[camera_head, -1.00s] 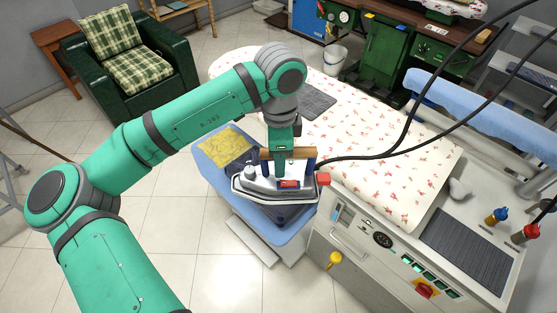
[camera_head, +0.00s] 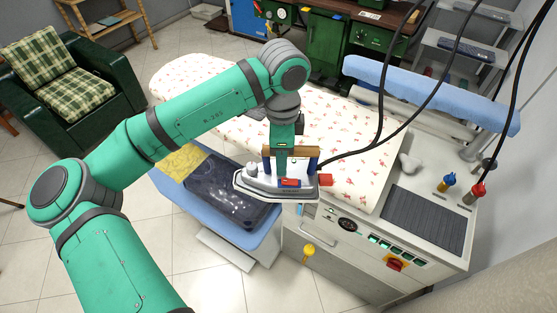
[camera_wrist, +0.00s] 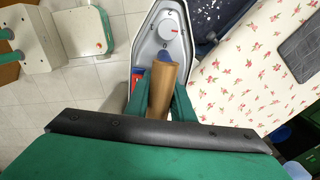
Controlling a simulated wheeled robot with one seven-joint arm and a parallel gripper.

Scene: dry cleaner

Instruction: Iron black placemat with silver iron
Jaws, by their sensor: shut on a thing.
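The silver iron (camera_head: 262,186) has a brown handle and a red end piece. My gripper (camera_head: 290,163) is shut on its handle, also seen in the wrist view, where the iron (camera_wrist: 165,28) points away from my gripper (camera_wrist: 160,98). The iron is upright near the right side of the blue tray; whether it touches anything below is unclear. A dark grey-black mat (camera_wrist: 301,50) lies flat on the floral padded board, apart from the iron; in the head view my arm mostly hides it.
The blue tray (camera_head: 228,234) holds a dark navy cloth (camera_head: 222,190) and a yellow cloth (camera_head: 184,161). The floral board (camera_head: 345,130) lies behind the iron. A control cabinet (camera_head: 345,258) stands at right. Black cables (camera_head: 381,100) hang near my arm.

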